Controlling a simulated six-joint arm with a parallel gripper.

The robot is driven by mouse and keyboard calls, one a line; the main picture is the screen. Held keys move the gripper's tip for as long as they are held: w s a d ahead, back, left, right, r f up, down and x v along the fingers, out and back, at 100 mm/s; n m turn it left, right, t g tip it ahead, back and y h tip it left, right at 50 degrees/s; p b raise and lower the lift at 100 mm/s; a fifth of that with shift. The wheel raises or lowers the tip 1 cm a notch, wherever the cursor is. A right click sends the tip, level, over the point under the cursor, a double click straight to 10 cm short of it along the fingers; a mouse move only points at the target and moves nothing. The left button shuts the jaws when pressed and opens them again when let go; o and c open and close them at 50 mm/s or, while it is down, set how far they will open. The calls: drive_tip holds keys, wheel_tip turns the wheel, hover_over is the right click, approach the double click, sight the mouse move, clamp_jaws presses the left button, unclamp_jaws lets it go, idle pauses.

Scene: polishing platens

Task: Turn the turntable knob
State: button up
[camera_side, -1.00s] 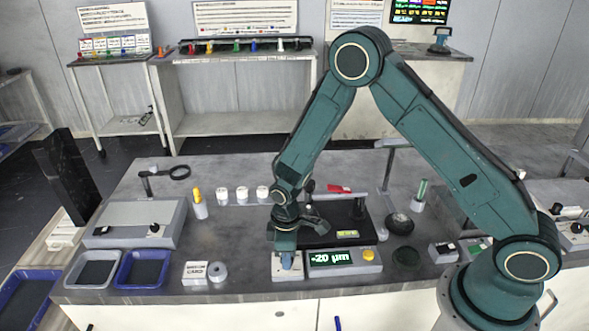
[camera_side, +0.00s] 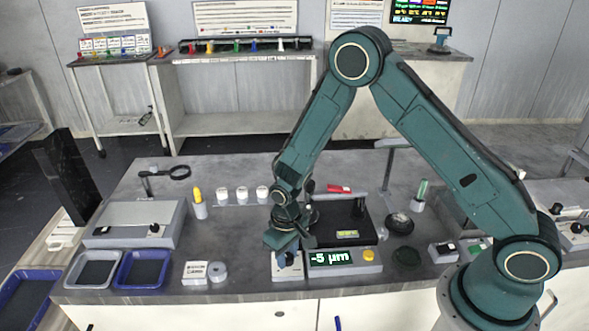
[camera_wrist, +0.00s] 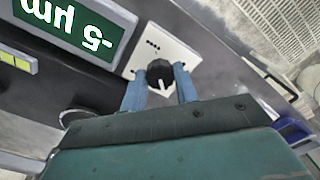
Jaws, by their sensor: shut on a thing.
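The black turntable knob (camera_wrist: 160,73) has a white pointer line and sits on a white panel (camera_wrist: 178,52). In the wrist view my gripper (camera_wrist: 159,80) has its two blue fingers on either side of the knob, shut on it. In the side view my gripper (camera_side: 288,255) points down at the white panel (camera_side: 288,272) at the bench front, and mostly hides the knob. The green display (camera_side: 331,258) beside it reads -5 µm. It also shows upside down in the wrist view (camera_wrist: 62,22).
A yellow button (camera_side: 368,255) sits right of the display, with a black platform (camera_side: 345,222) behind. A label block (camera_side: 195,272) and grey ring (camera_side: 217,271) lie to the left. A dark round pad (camera_side: 407,256) lies to the right.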

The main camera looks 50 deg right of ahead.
sight(287, 257)
idle(0.3)
drive_tip(key=o, duration=1)
drive_tip(key=shift+r, duration=0.1)
drive_tip(key=shift+r, duration=6.85)
